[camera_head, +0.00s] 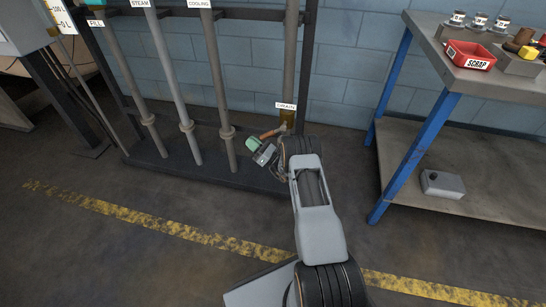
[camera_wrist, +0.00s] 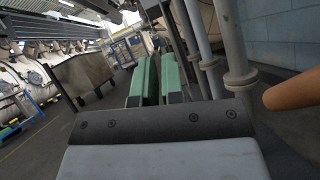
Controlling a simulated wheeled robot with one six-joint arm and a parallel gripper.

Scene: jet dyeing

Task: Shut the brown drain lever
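The brown drain lever (camera_head: 271,134) sticks out sideways to the left from the brass-coloured valve (camera_head: 287,117) low on the pipe labelled DRAIN. In the wrist view, the lever (camera_wrist: 295,92) shows as a rounded orange-brown bar at the right edge, outside the fingers. My gripper (camera_head: 253,144) is low beside the lever's free end, with its green finger pads to the left of it. In the wrist view my gripper's pads (camera_wrist: 158,78) are side by side with only a thin gap and nothing between them. My wrist hides part of the valve's lower end; contact with the lever cannot be told.
The cooling pipe (camera_head: 218,85), steam pipe (camera_head: 174,85) and fill pipe (camera_head: 134,90) stand left of the drain pipe on a dark base. A blue-legged workbench (camera_head: 400,120) with a red scrap bin (camera_head: 469,55) stands to the right. Floor in front is clear.

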